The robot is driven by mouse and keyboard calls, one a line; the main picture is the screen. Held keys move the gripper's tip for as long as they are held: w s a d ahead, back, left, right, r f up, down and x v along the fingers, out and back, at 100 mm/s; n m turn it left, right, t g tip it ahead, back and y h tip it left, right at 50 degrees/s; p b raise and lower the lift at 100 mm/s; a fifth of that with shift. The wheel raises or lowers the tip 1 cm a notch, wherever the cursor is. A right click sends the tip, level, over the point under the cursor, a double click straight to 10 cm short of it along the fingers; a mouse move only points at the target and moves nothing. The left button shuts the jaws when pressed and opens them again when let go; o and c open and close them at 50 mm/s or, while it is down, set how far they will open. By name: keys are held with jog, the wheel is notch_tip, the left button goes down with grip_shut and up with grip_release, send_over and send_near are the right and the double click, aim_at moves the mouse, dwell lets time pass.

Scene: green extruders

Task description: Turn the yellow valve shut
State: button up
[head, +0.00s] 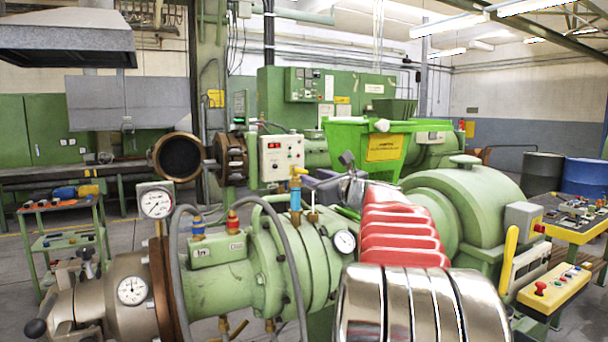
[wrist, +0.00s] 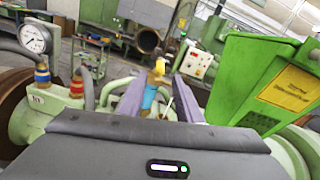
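The yellow valve (head: 296,172) is a small yellow handle on top of a blue stem, standing on the green extruder barrel in the head view. In the wrist view the yellow valve (wrist: 160,67) shows ahead, with its blue stem below it, in the gap between my two purple fingers. My gripper (wrist: 160,82) is open and nothing is held in it. In the head view my gripper (head: 319,184) is just right of the valve, partly hidden by my arm. I cannot tell whether the fingers reach around the stem.
Pressure gauges (head: 156,203), blue and red fittings (head: 233,222) and grey hoses stand left of the valve. A green hopper (head: 346,139) with a yellow label rises behind and right; it fills the right of the wrist view. A white control box (head: 281,157) stands behind the valve.

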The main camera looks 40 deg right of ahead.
aim_at(307, 174)
jog(key=shift+x, duration=3.8)
jog(key=shift+c, duration=0.3)
grip_shut()
jog(key=shift+d, duration=0.2)
jog(key=shift+a, duration=0.1)
